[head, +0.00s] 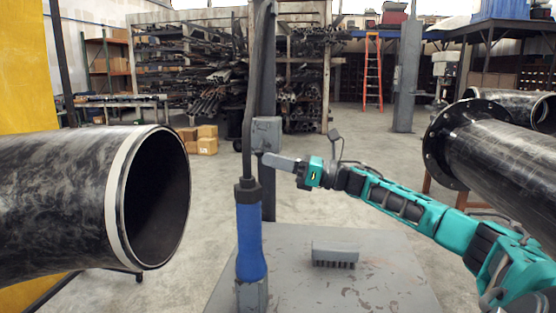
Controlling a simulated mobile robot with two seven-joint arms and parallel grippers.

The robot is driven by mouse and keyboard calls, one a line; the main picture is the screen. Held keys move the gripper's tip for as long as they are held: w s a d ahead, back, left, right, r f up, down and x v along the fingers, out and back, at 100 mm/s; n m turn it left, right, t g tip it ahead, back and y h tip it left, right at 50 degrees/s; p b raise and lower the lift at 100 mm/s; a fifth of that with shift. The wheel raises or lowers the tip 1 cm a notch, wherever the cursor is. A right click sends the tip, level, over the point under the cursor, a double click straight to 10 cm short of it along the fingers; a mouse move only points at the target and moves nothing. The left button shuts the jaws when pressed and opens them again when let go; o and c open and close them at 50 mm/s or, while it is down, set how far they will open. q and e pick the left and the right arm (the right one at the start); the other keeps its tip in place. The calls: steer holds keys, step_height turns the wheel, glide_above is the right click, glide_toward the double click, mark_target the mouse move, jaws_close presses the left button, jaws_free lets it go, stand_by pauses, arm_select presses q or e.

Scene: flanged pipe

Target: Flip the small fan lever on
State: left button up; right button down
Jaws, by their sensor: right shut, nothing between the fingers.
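A small grey box (266,133) is fixed to the dark upright post, a little left of the picture's middle. I cannot make out a separate lever on it; the lever may be hidden or too small to tell. My right arm comes in from the right, and its gripper (272,160) points left, with the shut, empty fingers just below the box's lower edge. I cannot tell whether the fingertips touch the box or post. My left gripper is not in view.
A blue-sleeved upright (250,241) with a dark rod stands before the post. A grey toothed block (335,254) lies on the grey table (385,285). Large black pipes stand at left (75,195) and right (505,160), the right one flanged.

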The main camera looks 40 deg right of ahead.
arm_select(q)
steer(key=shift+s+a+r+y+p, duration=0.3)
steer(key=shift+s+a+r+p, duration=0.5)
steer(key=shift+p, duration=0.95)
arm_select(e)
steer(key=shift+s+a+r+m+t+h, duration=0.25)
steer(key=shift+r+m, duration=0.35)
steer(key=shift+m, duration=0.6)
steer(key=shift+a+r+m+g+h, duration=0.1)
steer(key=shift+r+m+h, duration=0.35)
steer(key=shift+m, duration=0.75)
steer(key=shift+s+a+r+m+t+h, duration=0.1)
steer(key=shift+r+m+t+h, duration=0.1)
steer(key=shift+r+m, duration=0.75)
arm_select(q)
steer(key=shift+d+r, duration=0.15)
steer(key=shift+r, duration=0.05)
arm_select(e)
steer(key=shift+m, duration=0.25)
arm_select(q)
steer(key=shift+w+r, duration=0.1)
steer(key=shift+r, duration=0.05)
arm_select(e)
steer(key=shift+r, duration=0.1)
